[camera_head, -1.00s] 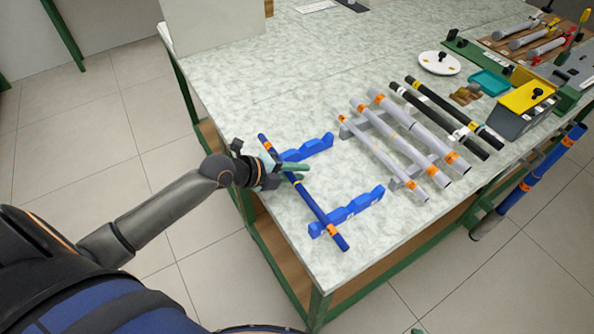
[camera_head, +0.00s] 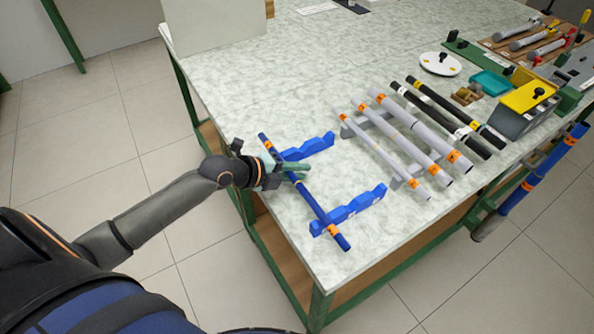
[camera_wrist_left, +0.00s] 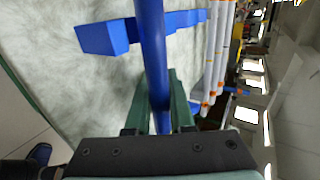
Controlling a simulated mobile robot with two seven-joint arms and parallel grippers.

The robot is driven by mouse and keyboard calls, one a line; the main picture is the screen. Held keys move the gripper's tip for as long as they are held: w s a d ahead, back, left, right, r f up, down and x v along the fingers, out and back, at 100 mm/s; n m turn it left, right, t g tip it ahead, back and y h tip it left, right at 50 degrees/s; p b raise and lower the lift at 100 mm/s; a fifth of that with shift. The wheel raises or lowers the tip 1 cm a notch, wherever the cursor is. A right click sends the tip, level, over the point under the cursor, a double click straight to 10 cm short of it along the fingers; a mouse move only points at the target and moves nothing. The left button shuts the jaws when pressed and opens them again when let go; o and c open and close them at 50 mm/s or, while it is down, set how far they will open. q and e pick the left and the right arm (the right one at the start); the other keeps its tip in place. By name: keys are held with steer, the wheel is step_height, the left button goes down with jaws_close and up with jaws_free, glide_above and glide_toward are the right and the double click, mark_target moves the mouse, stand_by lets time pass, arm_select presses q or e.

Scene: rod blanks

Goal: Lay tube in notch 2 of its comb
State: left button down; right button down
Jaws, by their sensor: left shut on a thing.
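The tube (camera_head: 309,200) is a thin blue rod with orange bands. My left gripper (camera_head: 286,172) is shut on it near its far half, and the tube also shows between the fingers in the left wrist view (camera_wrist_left: 152,50). The tube lies across the two blue notched bars of the comb, the far bar (camera_head: 318,146) and the near bar (camera_head: 362,204). My right gripper is out of view.
Several grey tubes (camera_head: 412,130) with orange bands lie on grey supports to the right, with black tubes (camera_head: 455,108) beyond them. A yellow-lidded box (camera_head: 527,97) and a white disc (camera_head: 440,63) stand farther back. The table's left part (camera_head: 225,95) is clear.

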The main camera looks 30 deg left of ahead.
mark_target(285, 187)
arm_select(q)
steer(key=c, duration=0.7)
jaws_free()
steer(key=shift+s+f, duration=0.2)
steer(key=shift+f, duration=0.3)
steer(key=shift+s+f, duration=0.15)
steer(key=shift+f, duration=0.3)
steer(key=v, duration=0.3)
steer(key=shift+s+a+r, duration=0.1)
steer(key=shift+a+r, duration=0.15)
steer(key=v, duration=0.2)
steer(key=p+v, duration=0.1)
steer(key=v, duration=0.2)
steer(key=r+v, duration=0.1)
steer(key=v, duration=0.1)
steer(key=shift+r+p, duration=0.2)
steer(key=shift+p, duration=0.2)
steer(key=shift+p+v, duration=0.3)
steer(key=shift+v, duration=0.5)
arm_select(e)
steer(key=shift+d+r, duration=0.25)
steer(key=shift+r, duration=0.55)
arm_select(q)
steer(key=shift+r, duration=0.15)
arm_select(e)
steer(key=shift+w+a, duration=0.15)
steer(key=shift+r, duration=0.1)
